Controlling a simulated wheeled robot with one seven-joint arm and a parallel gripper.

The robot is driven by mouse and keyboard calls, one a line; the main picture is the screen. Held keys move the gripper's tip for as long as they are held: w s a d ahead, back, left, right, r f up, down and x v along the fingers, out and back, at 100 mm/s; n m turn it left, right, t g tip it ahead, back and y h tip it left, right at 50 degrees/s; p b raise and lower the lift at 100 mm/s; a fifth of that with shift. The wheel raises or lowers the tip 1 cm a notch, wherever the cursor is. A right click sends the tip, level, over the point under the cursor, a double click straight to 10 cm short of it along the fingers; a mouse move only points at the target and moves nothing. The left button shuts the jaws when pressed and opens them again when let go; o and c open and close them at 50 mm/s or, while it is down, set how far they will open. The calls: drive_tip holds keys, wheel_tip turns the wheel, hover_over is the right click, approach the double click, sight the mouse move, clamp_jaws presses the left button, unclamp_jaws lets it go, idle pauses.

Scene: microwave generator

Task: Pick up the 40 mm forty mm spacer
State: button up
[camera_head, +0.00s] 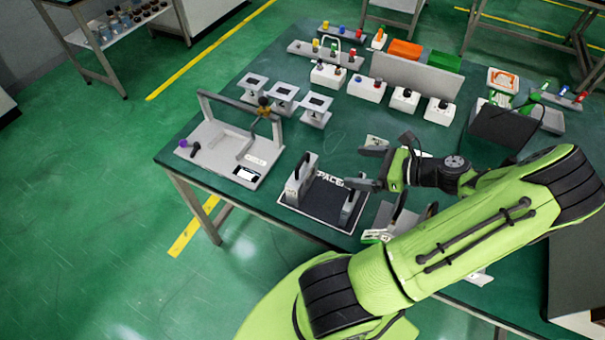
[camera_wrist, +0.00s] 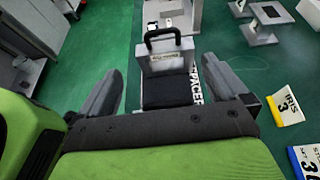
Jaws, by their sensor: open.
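A black mat (camera_head: 318,203) marked with white "SPACE…" lettering lies on the green table. A grey spacer block (camera_head: 300,182) with a handle stands upright at its left end. A smaller grey spacer (camera_head: 350,209) stands at its right end. I cannot read which one is the 40 mm spacer. My gripper (camera_head: 367,168) is open and empty, above and right of the mat, apart from both blocks. In the wrist view one grey spacer with a black handle and a small label (camera_wrist: 165,58) stands ahead, between my open fingers (camera_wrist: 162,72); the smaller spacer does not show clearly.
A grey fixture (camera_head: 225,150) with an upright frame stands left of the mat. Small pedestals (camera_head: 283,97) and white boxes (camera_head: 366,88) stand behind. Cards marked IRIS (camera_wrist: 286,107) lie right in the wrist view. A grey tilted stand (camera_head: 398,215) sits close below my gripper.

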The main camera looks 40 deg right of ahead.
drive_tip(key=shift+w+f+m, duration=0.15)
drive_tip(key=shift+w+m, duration=0.05)
drive_tip(key=shift+m, duration=0.1)
drive_tip(key=b, duration=0.3)
approach(302, 174)
drive_tip(key=w+a+r, duration=0.1)
drive_tip(key=w, duration=0.6)
drive_tip(key=shift+w+a, duration=0.25)
